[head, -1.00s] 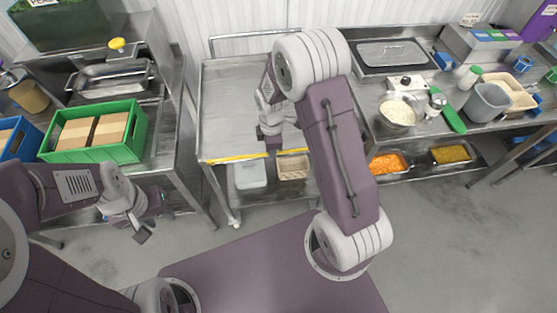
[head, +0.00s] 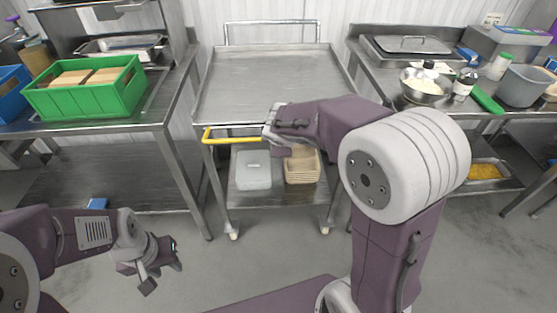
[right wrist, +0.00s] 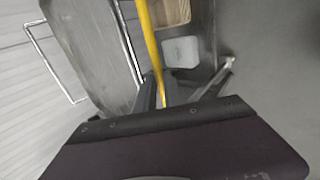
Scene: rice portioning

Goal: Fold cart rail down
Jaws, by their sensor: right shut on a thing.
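The steel cart (head: 268,85) stands in the middle of the head view, with a silver rail (head: 272,24) upright at its far end. A yellow rail (head: 232,131) runs along its near end, about level with the top's front edge. My right gripper (head: 271,131) is shut on the yellow rail and hides its right part. In the right wrist view the yellow rail (right wrist: 150,45) runs down between the fingers (right wrist: 180,92). My left gripper (head: 163,268) is open and empty over the floor at lower left.
The cart's lower shelf holds a white bin (head: 253,172) and a tan basket (head: 301,165). A left table carries a green crate (head: 90,88). A right counter carries a rice bowl (head: 424,88) and a grey bin (head: 522,87). The floor before the cart is clear.

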